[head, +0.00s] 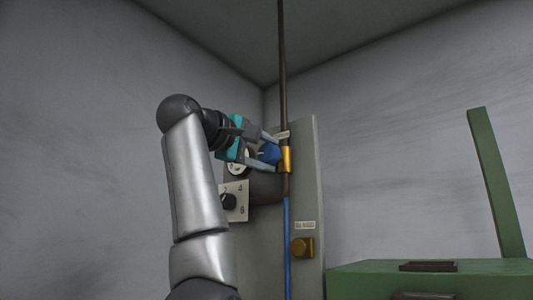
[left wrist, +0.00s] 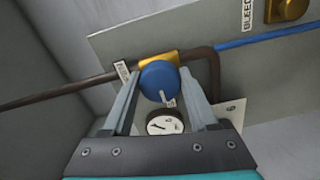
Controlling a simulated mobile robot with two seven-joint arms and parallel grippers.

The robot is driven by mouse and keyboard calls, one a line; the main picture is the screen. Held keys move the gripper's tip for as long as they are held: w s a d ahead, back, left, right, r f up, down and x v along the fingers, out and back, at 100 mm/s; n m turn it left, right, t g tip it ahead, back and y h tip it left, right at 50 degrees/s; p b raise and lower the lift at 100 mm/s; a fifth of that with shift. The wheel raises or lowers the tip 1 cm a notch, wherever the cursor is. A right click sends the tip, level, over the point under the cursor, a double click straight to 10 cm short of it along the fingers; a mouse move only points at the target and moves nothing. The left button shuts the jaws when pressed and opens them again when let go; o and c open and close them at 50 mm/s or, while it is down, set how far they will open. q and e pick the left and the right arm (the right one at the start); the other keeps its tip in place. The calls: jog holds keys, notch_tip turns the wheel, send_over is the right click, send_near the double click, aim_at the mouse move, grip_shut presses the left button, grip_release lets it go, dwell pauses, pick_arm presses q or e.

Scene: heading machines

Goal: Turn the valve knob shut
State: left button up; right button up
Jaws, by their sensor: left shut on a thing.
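The valve knob is round and blue (head: 269,153), with a white pointer line, on a brass valve body (head: 286,159) in the pipe line. In the left wrist view the blue knob (left wrist: 158,80) sits between my two fingers, its white line pointing toward the gripper's palm. My left gripper (head: 270,149) is shut on the knob, one finger on each side; the outer finger hides part of it in the head view. The brass body (left wrist: 160,58) shows just behind the knob in the wrist view. My right gripper is not in view.
A grey panel (head: 309,190) carries a dial gauge (left wrist: 165,122), a black selector knob (head: 228,202) and a brass knob (head: 302,247) under a label. A dark pipe (head: 282,70) runs above the valve, a blue one (head: 287,235) below. A green cabinet (head: 370,275) stands lower right.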

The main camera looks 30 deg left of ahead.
pick_arm(q)
jog(key=o, duration=1.4)
jog(key=shift+c, duration=0.2)
jog(key=s+a+b, duration=0.1)
jog(key=s+b, duration=0.5)
jog(key=s, duration=0.9)
jog(key=shift+s, duration=0.15)
jog(key=shift+a, duration=0.1)
